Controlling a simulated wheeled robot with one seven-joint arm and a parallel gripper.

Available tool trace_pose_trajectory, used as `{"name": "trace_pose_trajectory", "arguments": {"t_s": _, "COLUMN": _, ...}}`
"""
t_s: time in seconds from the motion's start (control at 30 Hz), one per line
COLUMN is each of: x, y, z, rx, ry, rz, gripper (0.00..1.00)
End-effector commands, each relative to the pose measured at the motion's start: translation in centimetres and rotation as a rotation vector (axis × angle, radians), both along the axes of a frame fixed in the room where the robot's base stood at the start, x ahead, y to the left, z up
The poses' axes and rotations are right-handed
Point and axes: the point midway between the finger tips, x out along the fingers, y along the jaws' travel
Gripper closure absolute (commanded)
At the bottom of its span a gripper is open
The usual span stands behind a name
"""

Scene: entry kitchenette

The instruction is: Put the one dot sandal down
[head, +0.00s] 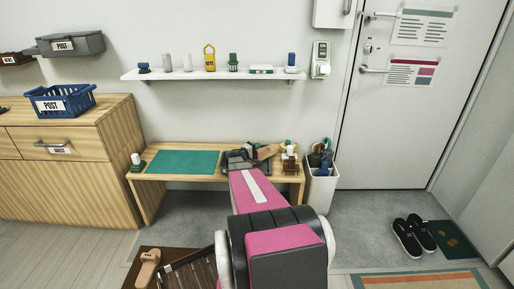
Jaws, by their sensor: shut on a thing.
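My gripper (250,156) is over the right part of a low wooden bench (160,176), at the far end of my pink and black arm. It is shut on a small tan sandal (267,152), partly hidden by the dark gripper. I cannot make out any dots on it, nor whether it touches the bench. A pinkish sandal (148,268) lies on a brown slatted rack (172,270) at the lower left; its marking is too small to read.
A green mat (182,162) lies bare on the bench. Small items (289,160) stand at the bench's right end, beside a white bin (320,190). A shelf (200,75) hangs above. Black shoes (408,238) stand on the floor near the door (390,130).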

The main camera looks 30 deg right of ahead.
Motion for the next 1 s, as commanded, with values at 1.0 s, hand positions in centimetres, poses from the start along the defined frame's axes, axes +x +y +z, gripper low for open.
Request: {"name": "trace_pose_trajectory", "arguments": {"t_s": 1.0, "x": 0.0, "y": 0.0, "z": 3.5, "rx": 0.000, "ry": -0.001, "rz": 0.000, "gripper": 1.00}}
